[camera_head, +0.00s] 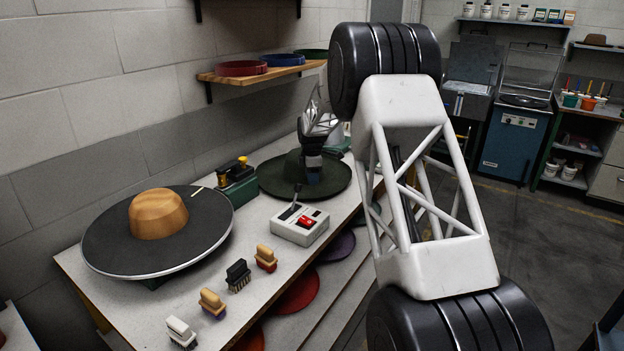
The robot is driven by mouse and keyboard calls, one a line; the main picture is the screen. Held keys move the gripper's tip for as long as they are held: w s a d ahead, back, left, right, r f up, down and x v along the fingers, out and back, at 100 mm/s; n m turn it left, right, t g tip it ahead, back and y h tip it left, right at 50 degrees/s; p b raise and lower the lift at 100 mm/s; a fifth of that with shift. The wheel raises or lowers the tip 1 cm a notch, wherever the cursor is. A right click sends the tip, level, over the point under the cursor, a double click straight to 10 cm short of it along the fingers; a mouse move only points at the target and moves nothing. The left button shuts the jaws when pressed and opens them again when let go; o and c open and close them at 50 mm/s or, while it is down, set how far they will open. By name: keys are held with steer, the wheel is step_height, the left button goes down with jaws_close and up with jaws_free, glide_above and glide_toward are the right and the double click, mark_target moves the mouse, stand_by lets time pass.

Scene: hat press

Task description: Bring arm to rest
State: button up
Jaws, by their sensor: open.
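My arm (425,190) rises from the bottom right and bends over the bench at the black joint near the top. Its far part reaches down toward a dark green wide-brimmed hat (278,174) at the back of the bench. My gripper (312,178) is small and far off, over the right part of that hat. It is open, with no held thing visible. I cannot tell whether its fingertips touch the hat.
The bench (215,270) holds a hat press with a wooden block (158,213), a control box with a red switch (300,225) and several brushes (238,275). A wall shelf (270,71) hangs behind. Free floor (540,235) lies right of my arm.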

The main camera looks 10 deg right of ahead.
steer(key=s+a+r+m, duration=0.1)
steer(key=s+r+m, duration=0.2)
steer(key=s+r, duration=0.5)
steer(key=s+r+m+t, duration=0.1)
steer(key=s+r+m, duration=0.3)
steer(key=s, duration=0.8)
steer(key=s+a+r+m, duration=0.1)
steer(key=s+r, duration=0.6)
steer(key=s, duration=0.4)
steer(key=s+a+f+m+t, duration=0.1)
steer(key=s+m, duration=0.8)
steer(key=s, duration=2.7)
step_height(320, 180, down, 2)
steer(key=shift+s+a+m+t, duration=0.15)
steer(key=shift+s+m+t, duration=0.15)
steer(key=shift+s+m, duration=0.1)
